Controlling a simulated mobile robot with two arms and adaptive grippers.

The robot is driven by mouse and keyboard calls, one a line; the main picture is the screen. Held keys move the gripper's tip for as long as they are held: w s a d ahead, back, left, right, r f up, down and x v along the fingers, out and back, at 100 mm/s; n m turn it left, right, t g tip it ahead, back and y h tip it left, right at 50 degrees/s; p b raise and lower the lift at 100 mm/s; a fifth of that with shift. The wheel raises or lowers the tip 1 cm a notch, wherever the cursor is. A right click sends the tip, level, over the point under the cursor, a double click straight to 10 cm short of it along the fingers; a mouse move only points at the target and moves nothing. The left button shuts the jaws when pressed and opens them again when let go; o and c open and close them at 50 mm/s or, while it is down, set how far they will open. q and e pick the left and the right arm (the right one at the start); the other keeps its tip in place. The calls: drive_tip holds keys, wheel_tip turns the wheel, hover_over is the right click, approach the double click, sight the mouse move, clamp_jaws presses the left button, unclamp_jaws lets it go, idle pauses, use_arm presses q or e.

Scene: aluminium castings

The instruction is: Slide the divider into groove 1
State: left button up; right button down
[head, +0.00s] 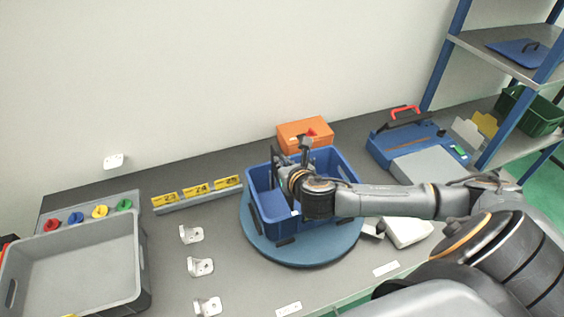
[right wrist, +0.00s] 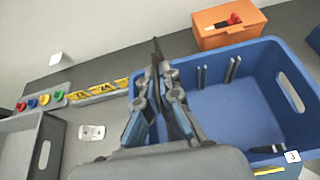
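A blue crate (head: 335,160) stands on a round blue turntable (head: 335,245); it also shows in the right wrist view (right wrist: 230,105). Upright groove ribs (right wrist: 233,68) show on its far inner wall, and a label with a 3 (right wrist: 292,156) on its near rim. My right gripper (right wrist: 158,72) is over the left part of the crate. Its fingers close on a thin dark plate, seen nearly edge-on, which looks like the divider (right wrist: 156,48). The gripper hides the plate's lower edge, so I cannot tell whether it is in a groove. My left gripper is not in view.
An orange box (head: 305,133) stands behind the crate. A grey tray (head: 75,265) and several white brackets (head: 201,267) lie to the left, with a yellow number strip (head: 197,193) behind. A blue case (head: 405,140) stands to the right. Bare table lies between brackets and turntable.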

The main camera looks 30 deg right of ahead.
sight(293, 201)
drive_tip(key=shift+f+b, duration=2.85)
drive_tip(key=shift+f, duration=2.1)
drive_tip(key=c, duration=1.4)
unclamp_jaws()
drive_tip(key=shift+c, duration=0.2)
drive_tip(key=shift+s+f, duration=0.1)
drive_tip(key=v, duration=1.2)
